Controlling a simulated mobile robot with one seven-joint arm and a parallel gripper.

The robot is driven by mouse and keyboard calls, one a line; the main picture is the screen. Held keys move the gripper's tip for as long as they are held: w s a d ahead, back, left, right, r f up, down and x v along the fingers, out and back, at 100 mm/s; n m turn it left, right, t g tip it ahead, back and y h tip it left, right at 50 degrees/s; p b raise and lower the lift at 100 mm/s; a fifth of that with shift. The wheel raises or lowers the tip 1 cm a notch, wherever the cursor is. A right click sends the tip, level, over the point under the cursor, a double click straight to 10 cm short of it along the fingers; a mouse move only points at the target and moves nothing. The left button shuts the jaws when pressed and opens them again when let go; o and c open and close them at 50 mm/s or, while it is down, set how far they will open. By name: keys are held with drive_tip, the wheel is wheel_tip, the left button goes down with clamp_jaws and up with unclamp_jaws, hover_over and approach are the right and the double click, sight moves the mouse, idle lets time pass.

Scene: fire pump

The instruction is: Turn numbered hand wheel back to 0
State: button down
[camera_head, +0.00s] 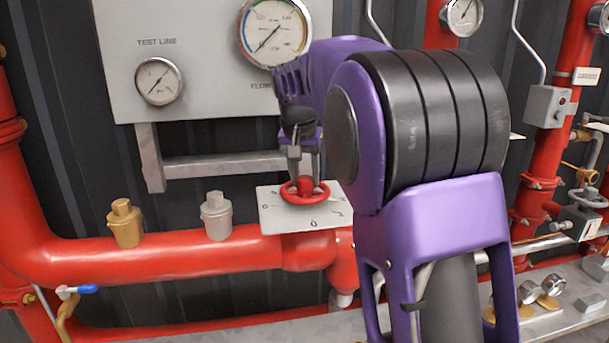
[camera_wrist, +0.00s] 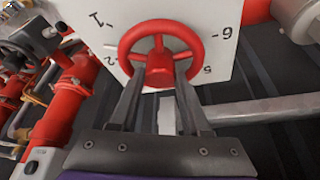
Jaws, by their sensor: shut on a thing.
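The red hand wheel (camera_head: 304,191) sits on a white numbered plate (camera_head: 275,218) above the thick red pipe. A "0" shows at the plate's front edge in the head view. In the wrist view the wheel (camera_wrist: 160,55) has spokes and a round hub, and the plate (camera_wrist: 222,55) shows numbers such as 1, 2, 5 and 6 around it. My gripper (camera_head: 303,170) comes down on the wheel from above and behind. In the wrist view my gripper (camera_wrist: 160,82) has its two fingers at the wheel's near rim and hub, shut on the wheel.
A grey panel (camera_head: 205,90) with a test line gauge (camera_head: 159,81) and a larger gauge (camera_head: 274,32) stands behind. A brass fitting (camera_head: 125,224) and a silver fitting (camera_head: 216,217) rise from the red pipe (camera_head: 160,259). Red risers and valves fill the right side.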

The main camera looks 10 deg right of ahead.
drive_tip(key=shift+r+m+p, duration=0.15)
drive_tip(key=shift+m+p, duration=0.35)
drive_tip(key=m+h+p, duration=0.1)
drive_tip(key=m, duration=0.1)
drive_tip(key=m+g+p, duration=0.1)
drive_tip(key=m+p, duration=0.1)
drive_tip(key=shift+w+a+h, duration=0.1)
drive_tip(key=shift+h, duration=0.3)
drive_tip(key=shift+m+g+p, duration=0.4)
drive_tip(key=shift+m+p, duration=0.4)
drive_tip(key=shift+m, duration=0.3)
drive_tip(key=shift+f+m, duration=0.2)
drive_tip(key=shift+m, duration=0.2)
drive_tip(key=shift+r+h+p, duration=0.15)
drive_tip(key=shift+h+p, duration=0.15)
